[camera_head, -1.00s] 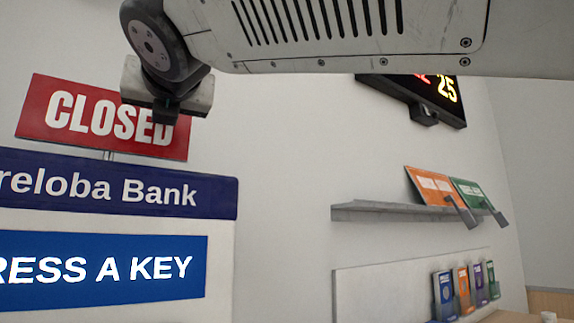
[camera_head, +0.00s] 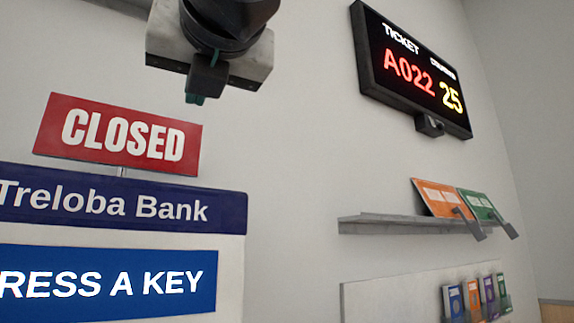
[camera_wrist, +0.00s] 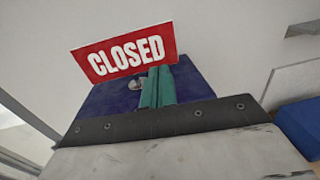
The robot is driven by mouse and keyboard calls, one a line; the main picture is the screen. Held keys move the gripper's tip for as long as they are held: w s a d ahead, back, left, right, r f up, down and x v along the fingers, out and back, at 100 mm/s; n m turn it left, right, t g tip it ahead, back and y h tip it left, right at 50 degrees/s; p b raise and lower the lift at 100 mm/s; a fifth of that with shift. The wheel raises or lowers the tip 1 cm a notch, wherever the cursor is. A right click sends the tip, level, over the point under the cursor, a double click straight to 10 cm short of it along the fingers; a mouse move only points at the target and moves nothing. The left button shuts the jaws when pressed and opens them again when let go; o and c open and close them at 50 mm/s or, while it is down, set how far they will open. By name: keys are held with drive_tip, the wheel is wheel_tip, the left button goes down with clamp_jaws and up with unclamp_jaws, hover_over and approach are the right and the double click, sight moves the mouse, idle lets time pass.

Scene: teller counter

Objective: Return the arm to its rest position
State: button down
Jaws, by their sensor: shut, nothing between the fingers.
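My gripper (camera_head: 199,97) hangs at the top of the head view, above and to the right of the red CLOSED sign (camera_head: 130,135). It is clear of the sign in that view. In the wrist view its green fingers (camera_wrist: 158,88) are together with nothing between them. The CLOSED sign also shows in the wrist view (camera_wrist: 125,52), beyond the fingertips. The rest of my arm is mostly out of the head view.
A blue Treloba Bank panel (camera_head: 120,208) with a PRESS A KEY screen (camera_head: 110,284) stands below the sign. A ticket display (camera_head: 412,72) hangs at upper right. The middle wall space is clear.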

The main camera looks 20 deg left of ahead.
drive_tip(key=shift+s+d, duration=0.1)
wheel_tip(320, 180, down, 11)
drive_tip(key=w+m+g+h, duration=0.1)
drive_tip(key=m+g+h, duration=0.15)
drive_tip(key=m, duration=0.65)
drive_tip(key=w+d+f+m+g+h, duration=0.1)
drive_tip(key=w+d+f+m+h, duration=0.2)
drive_tip(key=d+f+m, duration=0.5)
drive_tip(key=w+d+f+m+g+h, duration=0.1)
drive_tip(key=w+d+f+m+h, duration=0.5)
drive_tip(key=f, duration=0.5)
drive_tip(key=s+d+f+m+g, duration=0.2)
drive_tip(key=d+f+m, duration=0.5)
drive_tip(key=d, duration=0.4)
drive_tip(key=s+d+f+m+g, duration=0.3)
drive_tip(key=s+d+f+m, duration=0.2)
drive_tip(key=d, duration=0.6)
drive_tip(key=s+d+f+m+g+h, duration=0.1)
drive_tip(key=s+d+f+m+g, duration=0.1)
drive_tip(key=d+f+m, duration=0.7)
wheel_tip(320, 180, down, 2)
drive_tip(key=shift+s+d+m, duration=0.4)
drive_tip(key=shift+s+d, duration=0.5)
drive_tip(key=shift+d, duration=0.1)
